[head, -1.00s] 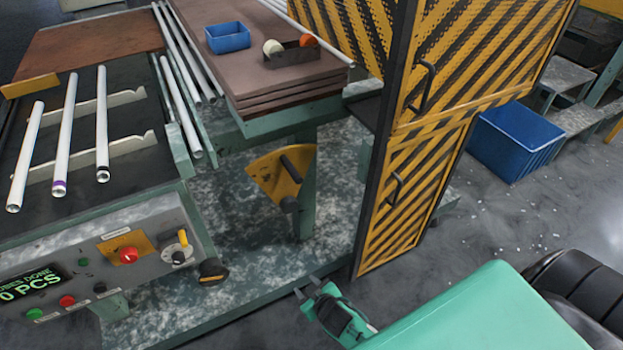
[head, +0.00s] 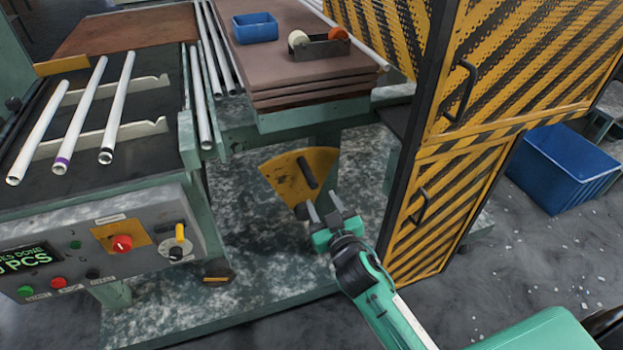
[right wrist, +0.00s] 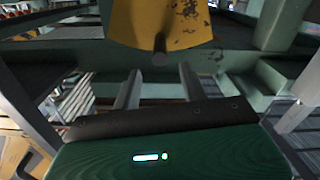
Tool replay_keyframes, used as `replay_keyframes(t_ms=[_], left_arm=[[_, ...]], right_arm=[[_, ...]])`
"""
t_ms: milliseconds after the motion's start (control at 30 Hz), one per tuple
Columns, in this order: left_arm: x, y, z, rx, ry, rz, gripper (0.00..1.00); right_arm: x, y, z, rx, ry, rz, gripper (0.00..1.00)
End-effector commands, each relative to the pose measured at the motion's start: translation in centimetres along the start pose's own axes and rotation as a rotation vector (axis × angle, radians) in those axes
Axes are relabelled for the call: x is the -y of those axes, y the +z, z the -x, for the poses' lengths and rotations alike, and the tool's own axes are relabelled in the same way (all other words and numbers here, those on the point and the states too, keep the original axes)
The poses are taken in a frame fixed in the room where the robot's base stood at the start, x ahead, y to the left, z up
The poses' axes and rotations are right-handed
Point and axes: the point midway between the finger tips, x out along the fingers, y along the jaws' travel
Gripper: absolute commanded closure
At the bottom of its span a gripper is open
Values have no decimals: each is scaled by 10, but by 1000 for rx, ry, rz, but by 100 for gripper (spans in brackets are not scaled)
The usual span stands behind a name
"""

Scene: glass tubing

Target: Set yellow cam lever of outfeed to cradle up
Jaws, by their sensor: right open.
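The yellow cam plate (head: 285,172), a scuffed fan-shaped sector, sits on the machine's lower frame below the brown stacked boards. A dark lever handle (head: 308,173) stands out from its face. My right gripper (head: 323,203) is open and empty, just below and right of the handle, apart from it in the head view. In the right wrist view, the yellow plate (right wrist: 180,22) is ahead at the top. A dark round handle end (right wrist: 159,58) appears between and beyond the open fingers (right wrist: 158,88). The lever's lower pivot is partly hidden by the gripper. My left gripper is not in view.
Several glass tubes (head: 118,108) rest on notched rails (head: 150,129) at left. A control panel (head: 130,270) stands below them. A yellow-black striped guard door (head: 500,125) stands close right of my right arm. A blue bin (head: 562,170) is on the floor.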

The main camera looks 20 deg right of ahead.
Motion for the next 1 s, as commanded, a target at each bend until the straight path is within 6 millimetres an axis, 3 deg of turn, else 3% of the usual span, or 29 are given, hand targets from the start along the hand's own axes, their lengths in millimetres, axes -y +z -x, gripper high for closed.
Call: replay_keyframes(t_ms=[300, 500, 700, 1000], left_arm=[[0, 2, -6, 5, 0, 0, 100], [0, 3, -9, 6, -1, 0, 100], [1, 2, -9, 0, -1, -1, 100], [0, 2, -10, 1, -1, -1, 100]], right_arm=[[0, -1, -56, 0, 0, 1, 57], [0, 0, -81, 0, 1, 1, 57], [0, 0, -91, 0, 1, 1, 57], [0, 0, -92, 1, 1, 0, 59]])
